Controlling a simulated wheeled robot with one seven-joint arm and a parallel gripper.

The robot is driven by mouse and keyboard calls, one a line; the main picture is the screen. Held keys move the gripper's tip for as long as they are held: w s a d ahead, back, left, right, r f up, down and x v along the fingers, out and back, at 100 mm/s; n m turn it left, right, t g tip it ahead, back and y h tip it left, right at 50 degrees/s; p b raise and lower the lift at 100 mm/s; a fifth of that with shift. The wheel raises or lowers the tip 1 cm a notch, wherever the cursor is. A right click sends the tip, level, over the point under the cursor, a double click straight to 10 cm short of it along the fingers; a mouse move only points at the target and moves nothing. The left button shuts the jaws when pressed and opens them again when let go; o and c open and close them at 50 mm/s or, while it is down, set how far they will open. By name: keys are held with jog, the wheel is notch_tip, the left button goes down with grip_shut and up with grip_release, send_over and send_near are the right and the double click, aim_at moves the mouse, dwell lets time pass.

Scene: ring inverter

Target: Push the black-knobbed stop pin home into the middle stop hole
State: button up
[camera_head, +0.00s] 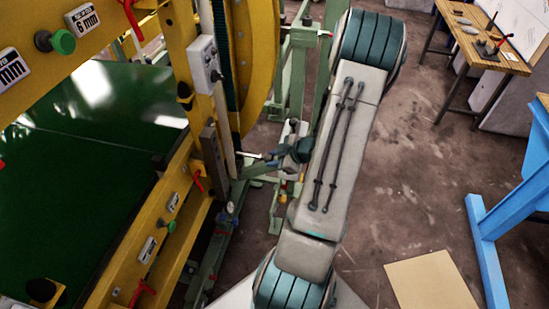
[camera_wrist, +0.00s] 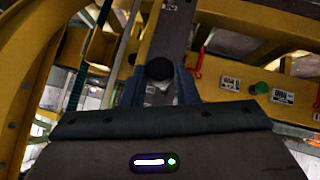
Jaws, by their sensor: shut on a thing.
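The stop pin's black knob (camera_wrist: 159,68) sits between the two fingers of my gripper (camera_wrist: 161,88) in the wrist view. In the head view my gripper (camera_head: 270,156) is shut on the knob end, and a pale pin shaft (camera_head: 248,154) points left from it. The shaft's tip is close to the upright yellow and grey frame parts. A grey steel bar (camera_wrist: 174,30) lies straight beyond the knob in the wrist view. The middle stop hole is hidden behind the knob and fingers, so I cannot tell whether the tip is in it.
The yellow frame (camera_head: 160,215) with red levers and green knobs stands at left. A yellow ring (camera_head: 247,50) and green stand (camera_head: 300,60) are close behind my gripper.

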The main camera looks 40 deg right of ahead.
jog(key=shift+w+a+b, duration=0.25)
jog(key=shift+w+a, duration=0.65)
jog(key=shift+w, duration=0.25)
jog(key=shift+w+a+b, duration=0.25)
jog(key=shift+w+a, duration=0.65)
jog(key=shift+w, duration=0.25)
jog(key=w+a, duration=0.5)
jog(key=w, duration=0.2)
jog(key=shift+a+b, duration=0.3)
jog(key=shift+b, duration=0.05)
dwell(3.4)
jog(key=o, duration=1.1)
jog(key=shift+w, duration=0.1)
notch_tip(320, 180, up, 9)
jog(key=p, duration=0.1)
send_over(257, 157)
jog(key=s+a, duration=0.2)
jog(key=s, duration=0.1)
jog(key=shift+w+r, duration=0.15)
jog(key=shift+w, duration=0.1)
